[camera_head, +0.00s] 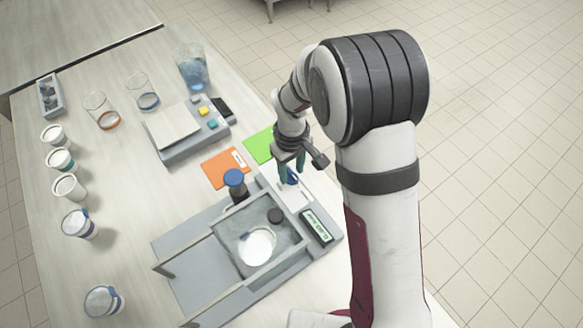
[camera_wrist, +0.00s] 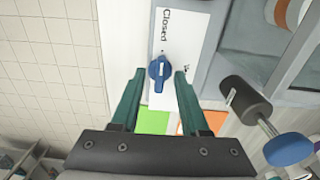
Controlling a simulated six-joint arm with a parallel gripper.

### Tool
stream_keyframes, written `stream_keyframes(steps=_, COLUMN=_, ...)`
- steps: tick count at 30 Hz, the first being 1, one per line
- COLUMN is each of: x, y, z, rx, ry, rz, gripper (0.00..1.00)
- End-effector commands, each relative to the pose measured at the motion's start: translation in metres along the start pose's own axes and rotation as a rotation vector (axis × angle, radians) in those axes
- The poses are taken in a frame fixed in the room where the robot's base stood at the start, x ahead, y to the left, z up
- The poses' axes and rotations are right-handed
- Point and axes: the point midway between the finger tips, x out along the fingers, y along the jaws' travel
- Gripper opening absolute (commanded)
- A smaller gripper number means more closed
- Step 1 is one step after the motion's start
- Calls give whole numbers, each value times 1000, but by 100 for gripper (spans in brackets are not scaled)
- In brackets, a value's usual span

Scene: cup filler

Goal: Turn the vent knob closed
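The blue vent knob (camera_wrist: 159,73) sits on a white plate (camera_wrist: 178,40) that has the word "Closed" printed near its top in the wrist view. The knob's long side runs roughly up and down there, with a pale line along it. My gripper (camera_wrist: 158,74) is open, with one teal finger on each side of the knob and a visible gap to both. In the head view, my gripper (camera_head: 291,172) points down over the white plate (camera_head: 294,197), and the fingers partly hide the blue knob. I cannot tell the exact height of the fingertips.
A blue-capped post (camera_head: 235,184) stands left of my gripper, near the grey filler frame (camera_head: 180,285). A display box (camera_head: 317,227) lies below the plate. Orange (camera_head: 224,168) and green (camera_head: 259,146) cards lie nearby. Several cups stand along the table's left side.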

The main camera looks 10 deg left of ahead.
Motion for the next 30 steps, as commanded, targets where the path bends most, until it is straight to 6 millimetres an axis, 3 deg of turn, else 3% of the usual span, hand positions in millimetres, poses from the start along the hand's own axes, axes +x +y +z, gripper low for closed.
stream_keyframes(steps=5, x=-1, y=0, z=0, rx=0, ry=0, rz=0, gripper=45)
stream_keyframes(steps=8, x=-12, y=0, z=-1, rx=2, ry=3, rz=1, gripper=45)
stream_keyframes(steps=18, x=-114, y=0, z=-1, rx=1, ry=6, rz=2, gripper=45)
stream_keyframes(steps=21, x=-137, y=0, z=0, rx=1, ry=4, rz=1, gripper=45)
stream_keyframes(steps=25, x=-154, y=0, z=0, rx=1, ry=2, rz=0, gripper=45)
stream_keyframes(steps=30, x=-158, y=0, z=0, rx=0, ry=0, rz=0, gripper=45)
